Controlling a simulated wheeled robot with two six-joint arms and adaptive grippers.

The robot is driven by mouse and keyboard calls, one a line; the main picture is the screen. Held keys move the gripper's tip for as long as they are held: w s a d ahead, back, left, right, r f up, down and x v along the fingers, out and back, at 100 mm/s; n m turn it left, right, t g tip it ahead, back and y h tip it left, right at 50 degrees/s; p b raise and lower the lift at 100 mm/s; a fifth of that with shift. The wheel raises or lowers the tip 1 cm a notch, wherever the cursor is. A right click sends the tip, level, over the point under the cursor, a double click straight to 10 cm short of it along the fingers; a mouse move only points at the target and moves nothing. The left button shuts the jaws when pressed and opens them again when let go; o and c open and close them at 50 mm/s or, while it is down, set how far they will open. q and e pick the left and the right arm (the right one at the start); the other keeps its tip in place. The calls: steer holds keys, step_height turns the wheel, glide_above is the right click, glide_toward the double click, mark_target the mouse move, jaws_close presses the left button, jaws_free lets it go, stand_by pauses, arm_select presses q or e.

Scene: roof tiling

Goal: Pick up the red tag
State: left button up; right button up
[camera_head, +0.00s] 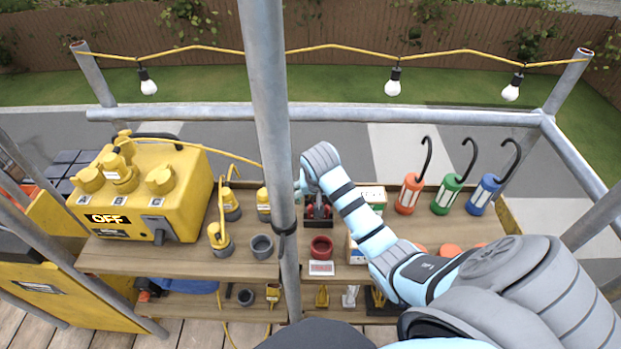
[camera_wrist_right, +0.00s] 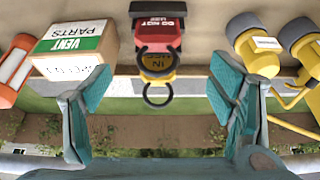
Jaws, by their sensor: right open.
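The red tag (camera_wrist_right: 160,30) shows in the right wrist view at the top middle, with "DO NOT USE" lettering and a dark ring. A yellow tag (camera_wrist_right: 157,64) with a ring is just below it in the picture. In the head view the red tag (camera_head: 318,210) shows small in a dark holder on the bench, partly hidden by my right arm. My right gripper (camera_wrist_right: 160,84) is open, its two teal fingers apart on either side of the tags' rings, with nothing held between them. It also shows in the head view (camera_head: 302,187), above the holder. My left gripper is out of view.
A green-and-white vent parts box (camera_wrist_right: 75,45) and yellow connectors (camera_wrist_right: 255,45) flank the tags. A scaffold pole (camera_head: 268,120) stands just left of my gripper. A yellow power unit (camera_head: 150,190) marked OFF sits left; orange, green and blue lamps (camera_head: 445,197) stand right.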

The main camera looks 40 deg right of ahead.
steer(key=x, duration=0.3)
steer(key=b+x, duration=0.1)
steer(key=x, duration=0.3)
steer(key=s+x, duration=0.1)
steer(key=x, duration=0.2)
steer(key=shift+f+b, duration=0.4)
steer(key=shift+r, duration=0.1)
steer(key=c, duration=1.2)
